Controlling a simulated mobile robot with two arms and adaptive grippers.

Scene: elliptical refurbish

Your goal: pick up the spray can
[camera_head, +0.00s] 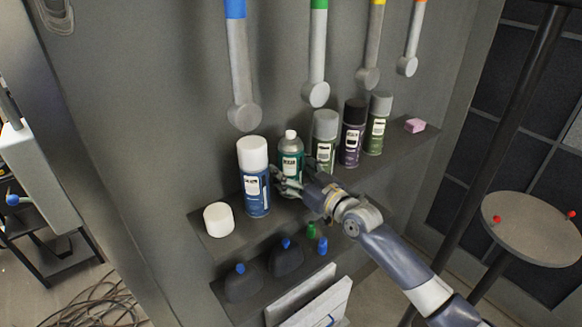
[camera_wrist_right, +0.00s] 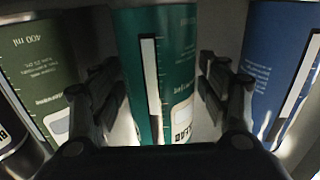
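Several spray cans stand upright in a row on a dark wall shelf (camera_head: 215,247). A blue can with a white cap (camera_head: 256,185) is at the left. Beside it is a teal bottle with a small white cap (camera_head: 291,153), then a green can with a grey cap (camera_head: 325,130), a dark purple can (camera_head: 353,133) and another green can (camera_head: 377,125). My right gripper (camera_head: 283,184) is at the teal bottle's lower front. In the wrist view the open fingers stand on either side of the teal bottle (camera_wrist_right: 155,60), with the blue can (camera_wrist_right: 283,65) to the right. My left gripper is out of view.
A white round lid (camera_head: 219,219) is on the shelf's left end and a pink block (camera_head: 415,125) on its right end. Tools with coloured bands (camera_head: 240,70) hang above. Dark bottles (camera_head: 286,258) stand on a lower shelf. A round table (camera_head: 530,230) is at right.

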